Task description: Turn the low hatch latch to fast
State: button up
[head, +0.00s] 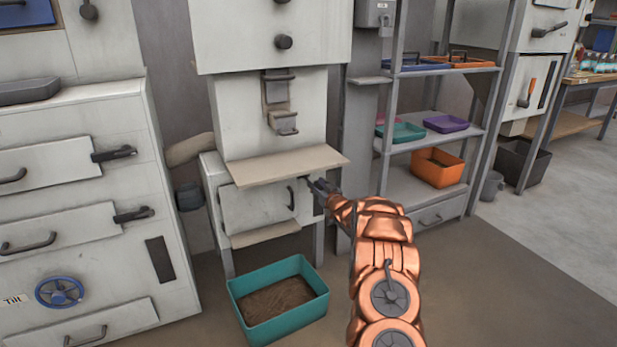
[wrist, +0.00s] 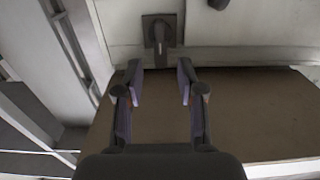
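The low hatch (head: 258,205) is a pale panel with a dark handle (head: 291,198), under a tan ledge on the pellet bagger; it looks closed. My gripper (head: 322,186) is at the right edge of the hatch, under the ledge's right end. In the head view the latch cannot be made out apart from my gripper. In the wrist view the latch (wrist: 160,32) is a dark plate with a short lever pointing down the picture, towards my gripper (wrist: 159,70). The fingers are open and apart, with the lever just beyond their tips and nothing between them.
The tan ledge (head: 275,166) juts out above the hatch; a brown board (wrist: 245,110) lies close below the fingers in the wrist picture. A teal bin (head: 240,309) with brown contents stands on the floor below. A shelf rack (head: 430,143) with trays stands to the right.

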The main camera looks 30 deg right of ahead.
jog(key=w+b, duration=0.1)
jog(key=w, duration=0.6)
jog(key=shift+w+d, duration=0.2)
jog(key=shift+d, duration=0.15)
dwell(0.5)
grip_shut()
